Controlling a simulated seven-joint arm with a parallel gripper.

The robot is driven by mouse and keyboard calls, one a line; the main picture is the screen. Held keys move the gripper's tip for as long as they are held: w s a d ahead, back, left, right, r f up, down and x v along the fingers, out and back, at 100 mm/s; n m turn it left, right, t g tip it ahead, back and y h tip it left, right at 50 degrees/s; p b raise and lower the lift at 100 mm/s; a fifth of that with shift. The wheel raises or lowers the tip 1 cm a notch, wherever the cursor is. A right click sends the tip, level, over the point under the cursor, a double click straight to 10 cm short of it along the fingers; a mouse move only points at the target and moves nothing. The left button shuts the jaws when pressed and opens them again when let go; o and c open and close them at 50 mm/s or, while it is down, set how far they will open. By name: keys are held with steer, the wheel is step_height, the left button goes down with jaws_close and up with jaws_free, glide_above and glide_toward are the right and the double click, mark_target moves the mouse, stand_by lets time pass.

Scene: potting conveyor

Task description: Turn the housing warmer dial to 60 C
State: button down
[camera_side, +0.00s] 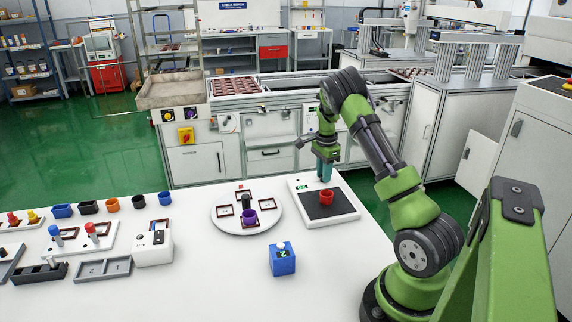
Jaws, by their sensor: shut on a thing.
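The housing warmer looks to be the flat white unit (346,208) on the right part of the white table. It has a small green display (301,187), too small to read surely, and a black square pad. A red cup (326,197) stands upright on the pad. My gripper (325,178) points down at the far edge of this unit, behind the red cup. Its teal fingers are closed together on what appears to be the dial. The dial itself is hidden by the fingers, so its setting cannot be seen.
A round white turntable (220,222) with framed slots and a purple cup (250,217) stands left of the unit. A blue block (282,263) sits in front. Several coloured cups, a white switch box (153,249) and grey trays (103,269) fill the left side.

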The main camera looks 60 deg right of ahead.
steer(key=shift+r+m, duration=0.1)
steer(key=shift+m, duration=1.1)
steer(key=c, duration=0.9)
jaws_free()
steer(key=shift+c, duration=0.2)
step_height(320, 180, up, 17)
